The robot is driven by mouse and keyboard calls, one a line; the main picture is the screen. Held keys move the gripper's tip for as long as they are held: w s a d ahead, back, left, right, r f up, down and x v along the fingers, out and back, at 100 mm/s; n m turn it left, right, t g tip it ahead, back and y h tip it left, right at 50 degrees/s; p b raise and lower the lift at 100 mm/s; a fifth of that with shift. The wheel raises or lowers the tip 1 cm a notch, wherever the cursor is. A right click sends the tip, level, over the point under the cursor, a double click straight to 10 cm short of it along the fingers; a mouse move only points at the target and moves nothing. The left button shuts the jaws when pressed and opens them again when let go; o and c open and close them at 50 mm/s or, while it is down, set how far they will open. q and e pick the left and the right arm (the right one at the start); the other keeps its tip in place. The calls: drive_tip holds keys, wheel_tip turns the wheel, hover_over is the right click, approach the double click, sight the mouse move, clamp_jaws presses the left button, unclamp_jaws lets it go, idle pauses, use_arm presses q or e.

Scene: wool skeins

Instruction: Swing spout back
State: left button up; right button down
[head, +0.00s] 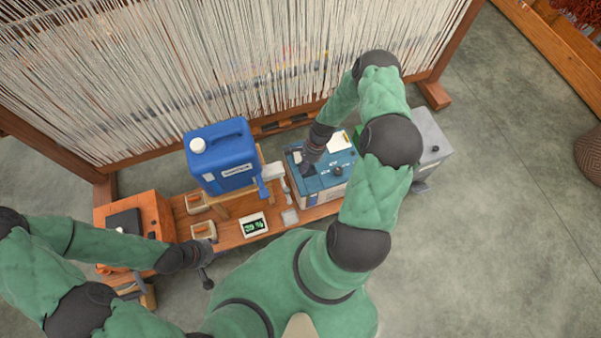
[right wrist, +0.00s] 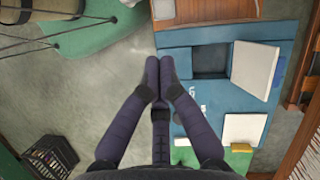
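A blue jug (head: 222,155) with a white cap stands on a wooden stand on the bench. A small blue tap-like part (head: 263,188) shows at its lower right, beside a pale grey piece (head: 273,171); I cannot tell which is the spout. My right gripper (head: 307,166) is over the left part of a teal box (head: 325,183). In the right wrist view its fingertips (right wrist: 160,66) are together, with nothing seen between them, beside a dark square opening (right wrist: 210,61) in the teal box. My left gripper (head: 205,252) is at the bench's front edge, its fingers too small to read.
A small display (head: 254,225) with green digits lies on the wooden bench (head: 232,233). An orange box (head: 150,215) stands at the bench's left end, a grey box (head: 430,135) at the right. A loom with pale threads (head: 220,60) rises behind. Open floor lies right.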

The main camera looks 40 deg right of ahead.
drive_tip(key=shift+p+v, duration=0.35)
drive_tip(key=shift+v, duration=1.85)
drive_tip(key=shift+d, duration=0.1)
